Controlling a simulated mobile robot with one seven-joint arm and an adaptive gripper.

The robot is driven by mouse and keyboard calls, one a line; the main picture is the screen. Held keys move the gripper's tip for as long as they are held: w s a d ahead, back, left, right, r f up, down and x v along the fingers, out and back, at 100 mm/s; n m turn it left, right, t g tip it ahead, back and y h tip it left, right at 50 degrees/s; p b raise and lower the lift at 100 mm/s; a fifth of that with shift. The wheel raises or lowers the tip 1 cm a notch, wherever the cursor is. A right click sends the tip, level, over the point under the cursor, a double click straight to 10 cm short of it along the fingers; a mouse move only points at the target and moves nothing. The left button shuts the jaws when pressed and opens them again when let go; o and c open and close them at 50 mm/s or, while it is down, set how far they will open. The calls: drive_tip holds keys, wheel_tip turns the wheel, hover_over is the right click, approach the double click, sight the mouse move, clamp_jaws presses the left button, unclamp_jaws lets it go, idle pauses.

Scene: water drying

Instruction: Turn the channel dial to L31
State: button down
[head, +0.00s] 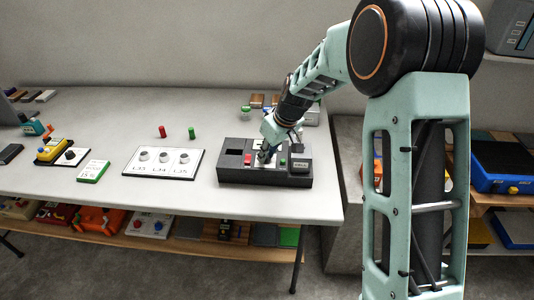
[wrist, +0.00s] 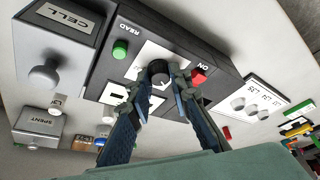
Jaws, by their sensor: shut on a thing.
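The dark meter box (head: 235,175) sits near the front right of the white table. Its channel dial (wrist: 157,70) is a dark round knob on a white plate, seen in the wrist view. My gripper (head: 265,155) reaches down to the box from above. In the wrist view my gripper (wrist: 162,82) has its two fingers on either side of the dial and is shut on it. The fingers and the angle hide the plate's markings, so I cannot read the dial's setting. A red ON button (wrist: 199,76) and a green READ button (wrist: 120,49) flank the dial.
A white board with three grey knobs (head: 163,175), labelled L33, L34 and L35, lies left of the box. A grey CELL block (wrist: 80,58) stands at the box's end. A red and a green peg (head: 192,133) stand behind the board. Table space in front is clear.

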drive_tip(key=shift+a+m, duration=0.1)
drive_tip(key=shift+m, duration=0.2)
drive_tip(key=m+h, duration=0.1)
drive_tip(key=m, duration=0.1)
drive_tip(key=shift+s+a+r+m+t+p, duration=0.1)
drive_tip(key=shift+m+t+p, duration=0.3)
drive_tip(key=m+h+p, duration=0.1)
drive_tip(key=m, duration=0.1)
drive_tip(key=shift+a+m, duration=0.1)
drive_tip(key=shift+m, duration=0.2)
drive_tip(key=m+h+p, duration=0.2)
drive_tip(key=m+p, duration=0.1)
drive_tip(key=m, duration=0.2)
drive_tip(key=shift+m, duration=0.4)
drive_tip(key=c, duration=1.8)
unclamp_jaws()
drive_tip(key=shift+o, duration=0.2)
